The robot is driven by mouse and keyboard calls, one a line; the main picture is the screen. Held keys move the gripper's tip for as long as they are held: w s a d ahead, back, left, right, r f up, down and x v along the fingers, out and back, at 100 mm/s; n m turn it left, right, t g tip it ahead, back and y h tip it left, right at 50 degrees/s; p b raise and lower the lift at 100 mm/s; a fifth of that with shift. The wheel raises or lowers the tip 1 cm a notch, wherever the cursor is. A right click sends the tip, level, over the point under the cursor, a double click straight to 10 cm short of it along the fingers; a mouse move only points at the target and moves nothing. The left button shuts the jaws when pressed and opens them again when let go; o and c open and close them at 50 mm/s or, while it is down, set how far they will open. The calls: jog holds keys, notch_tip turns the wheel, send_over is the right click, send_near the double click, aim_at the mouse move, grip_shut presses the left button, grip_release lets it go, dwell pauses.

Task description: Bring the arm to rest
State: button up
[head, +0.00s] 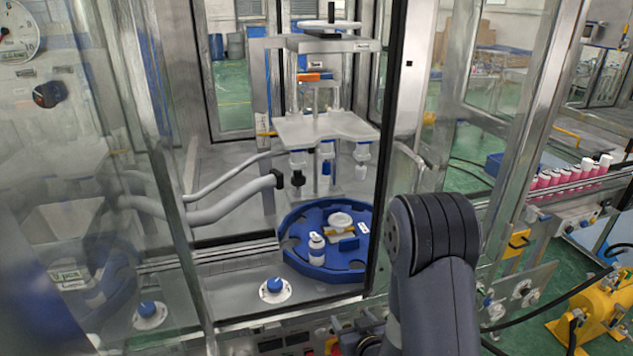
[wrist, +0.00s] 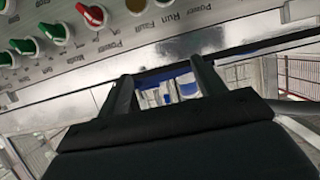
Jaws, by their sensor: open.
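My arm (head: 437,255) rises in the lower right of the head view, in front of the machine's frame. My gripper is hidden in the head view. In the wrist view my gripper (wrist: 158,75) shows as two dark fingers spread apart, with nothing between them. Behind the fingers is a metal edge, with a small blue and white patch beyond it that I cannot make out.
A control panel (wrist: 150,32) with red and green knobs is close by in the wrist view. The machine's blue round table (head: 300,262) holds a white can (head: 317,250). Pink cans (head: 570,178) line a conveyor at right. A yellow unit (head: 592,312) stands lower right.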

jog(key=shift+n+g+y, duration=0.4)
jog(key=shift+n+y, duration=0.3)
jog(key=shift+w+a+r, duration=0.3)
jog(key=shift+a+r, duration=0.25)
jog(key=shift+r, duration=0.2)
jog(key=shift+w+a+r, duration=0.25)
jog(key=shift+a+r, duration=0.35)
jog(key=shift+r, duration=0.15)
jog(key=shift+w+a+r, duration=0.3)
jog(key=shift+a+r, duration=0.25)
jog(key=shift+r, duration=0.2)
